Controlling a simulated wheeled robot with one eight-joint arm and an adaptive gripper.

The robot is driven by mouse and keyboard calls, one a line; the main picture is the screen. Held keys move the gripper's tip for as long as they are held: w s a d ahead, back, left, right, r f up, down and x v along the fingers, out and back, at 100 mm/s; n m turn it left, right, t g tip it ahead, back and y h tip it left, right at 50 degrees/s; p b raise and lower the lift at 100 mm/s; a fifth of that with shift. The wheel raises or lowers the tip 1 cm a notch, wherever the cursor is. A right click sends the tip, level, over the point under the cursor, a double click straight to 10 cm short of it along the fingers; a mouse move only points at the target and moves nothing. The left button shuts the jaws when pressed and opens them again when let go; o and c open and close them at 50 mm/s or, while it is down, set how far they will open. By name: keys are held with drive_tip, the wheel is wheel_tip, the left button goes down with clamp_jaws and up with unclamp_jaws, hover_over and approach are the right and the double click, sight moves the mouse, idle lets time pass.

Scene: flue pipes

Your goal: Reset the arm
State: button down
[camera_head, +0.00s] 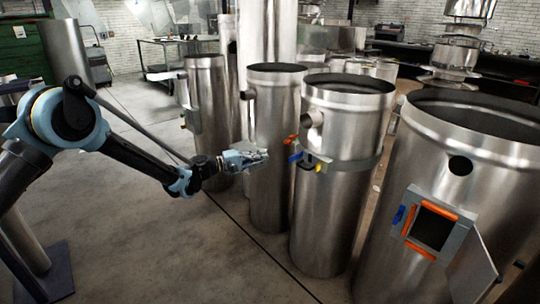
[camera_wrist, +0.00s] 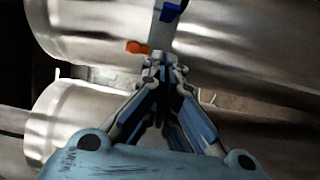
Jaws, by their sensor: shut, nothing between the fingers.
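My gripper (camera_head: 262,155) is at the end of my arm, which reaches in from the left. It is held in the air in front of the middle flue pipe (camera_head: 268,195). In the wrist view the fingertips of my gripper (camera_wrist: 163,68) are together, with nothing between them. Just past the fingertips in that view are an orange part (camera_wrist: 138,47) and a blue part (camera_wrist: 170,12). The flue pipe with a blue, red and yellow fitting (camera_head: 336,220) stands to the right of my gripper. I cannot tell whether the fingertips touch anything.
A large pipe (camera_head: 385,250) at the right has a hatch (camera_head: 432,228) with orange edges and an open door (camera_head: 476,270). More pipes stand behind. A workbench (camera_head: 178,41) is at the back left. The floor (camera_head: 165,250) at the front left is clear.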

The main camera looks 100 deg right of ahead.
drive_tip(key=shift+v, duration=1.8)
drive_tip(key=shift+a, duration=0.15)
